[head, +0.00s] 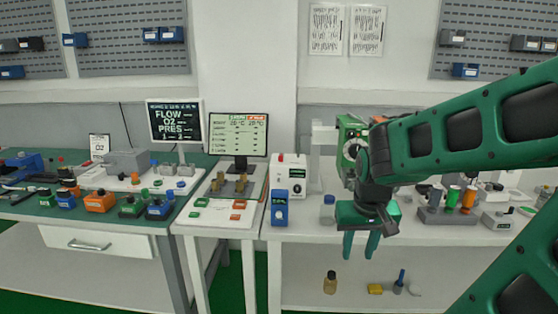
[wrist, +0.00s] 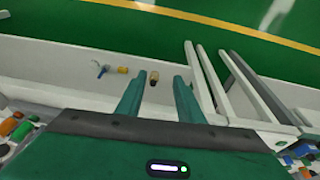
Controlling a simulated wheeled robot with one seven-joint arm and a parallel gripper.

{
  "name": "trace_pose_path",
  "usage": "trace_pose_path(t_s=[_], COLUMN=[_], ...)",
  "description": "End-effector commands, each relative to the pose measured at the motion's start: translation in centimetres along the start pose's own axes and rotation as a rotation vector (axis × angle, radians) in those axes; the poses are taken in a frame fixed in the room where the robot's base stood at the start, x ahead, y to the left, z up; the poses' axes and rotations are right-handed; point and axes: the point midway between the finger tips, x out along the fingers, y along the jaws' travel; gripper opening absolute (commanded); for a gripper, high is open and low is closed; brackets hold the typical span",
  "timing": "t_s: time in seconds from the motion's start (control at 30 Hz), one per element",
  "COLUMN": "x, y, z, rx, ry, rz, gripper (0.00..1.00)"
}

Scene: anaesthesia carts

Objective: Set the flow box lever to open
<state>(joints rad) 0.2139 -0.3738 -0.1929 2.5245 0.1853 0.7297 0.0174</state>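A dark screen (head: 175,121) at the left reads FLOW, O2 and PRES. Near it, a grey box (head: 126,161) stands on the green bench beside a small O2 card (head: 99,147). No box is clearly labelled as the flow box, and I cannot make out a lever or its setting. My gripper (head: 359,256) points down in front of the white bench, right of the blue device. Its two fingers are apart with nothing between them. The wrist view also shows my gripper (wrist: 157,84) open and empty, over the lower shelf and floor.
A white unit (head: 289,174) and a blue device (head: 280,209) stand left of my gripper. A green machine (head: 350,135) is behind my arm. Coloured items crowd both benches. A brown bottle (head: 330,283) stands on the lower shelf.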

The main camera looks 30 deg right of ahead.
Motion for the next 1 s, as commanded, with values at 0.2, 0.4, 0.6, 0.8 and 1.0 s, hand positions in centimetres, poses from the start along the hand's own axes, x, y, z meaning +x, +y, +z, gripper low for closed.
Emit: trace_pose_path(t_s=[0.2,0.4,0.6,0.8,1.0], x=[2.7,3.8,4.1,3.8,3.2], y=[-2.5,-5.9,-10.2,-14.6,-17.1], z=[-12.4,-22.4,-30.0,-34.8,-36.6], rx=[-0.019,-0.048,-0.081,-0.109,-0.122], ry=[0.315,0.607,0.884,1.135,1.285], rz=[0.022,0.002,-0.055,-0.139,-0.202], gripper=[0.34,0.34,0.34,0.34,0.34])
